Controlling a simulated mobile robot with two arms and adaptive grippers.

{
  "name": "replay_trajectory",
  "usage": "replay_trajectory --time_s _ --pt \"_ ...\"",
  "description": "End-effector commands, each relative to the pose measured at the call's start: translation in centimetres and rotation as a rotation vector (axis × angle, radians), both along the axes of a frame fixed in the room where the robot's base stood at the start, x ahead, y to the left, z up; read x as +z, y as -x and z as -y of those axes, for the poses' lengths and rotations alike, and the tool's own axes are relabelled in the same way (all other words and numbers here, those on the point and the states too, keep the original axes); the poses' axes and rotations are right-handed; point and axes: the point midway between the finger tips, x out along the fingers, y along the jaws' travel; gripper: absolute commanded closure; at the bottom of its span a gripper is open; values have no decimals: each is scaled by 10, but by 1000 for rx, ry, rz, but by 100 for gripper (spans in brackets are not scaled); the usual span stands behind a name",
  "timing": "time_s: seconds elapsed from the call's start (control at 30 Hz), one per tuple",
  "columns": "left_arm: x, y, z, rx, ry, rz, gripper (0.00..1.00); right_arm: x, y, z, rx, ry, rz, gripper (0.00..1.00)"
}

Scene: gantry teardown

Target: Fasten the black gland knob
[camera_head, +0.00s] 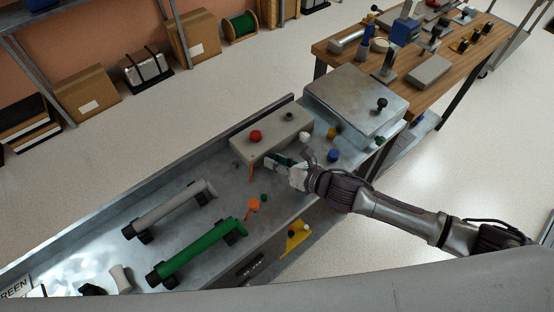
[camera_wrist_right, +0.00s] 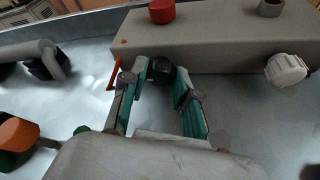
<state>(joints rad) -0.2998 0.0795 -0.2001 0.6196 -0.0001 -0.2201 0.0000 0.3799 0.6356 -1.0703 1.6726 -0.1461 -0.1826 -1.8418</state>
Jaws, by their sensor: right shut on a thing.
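The black gland knob (camera_wrist_right: 162,74) sits at the front face of the grey box (camera_wrist_right: 215,40), low near the tray floor. My right gripper (camera_wrist_right: 163,88) is around it, with its teal-padded fingers one on each side, shut on the knob. In the head view the right gripper (camera_head: 276,160) reaches in from the right to the front of the grey box (camera_head: 285,137), and the knob is hidden there. My left gripper is in neither view.
On the box are a red knob (camera_head: 255,135) and a dark fitting (camera_head: 290,116); a white knob (camera_head: 304,136) is at its front. Green (camera_head: 200,250) and grey (camera_head: 170,207) pipe handles lie left. A raised metal cover (camera_head: 355,98) stands right.

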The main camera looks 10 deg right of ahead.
Motion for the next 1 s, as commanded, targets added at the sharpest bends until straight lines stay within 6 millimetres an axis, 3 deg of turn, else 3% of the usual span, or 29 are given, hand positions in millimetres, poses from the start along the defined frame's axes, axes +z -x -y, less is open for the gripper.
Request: replay_trajectory --time_s 0.13,0.17,0.3,0.67,1.0 --pt "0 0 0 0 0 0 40 0 0 0 -1 1 2 100" --pt "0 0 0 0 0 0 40 0 0 0 -1 1 2 68" --pt "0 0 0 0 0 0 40 0 0 0 0 2 3 45" --pt "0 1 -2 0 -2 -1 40 1 3 2 0 4 2 45" --pt "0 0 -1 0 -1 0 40 21 45 43 1 7 1 45"
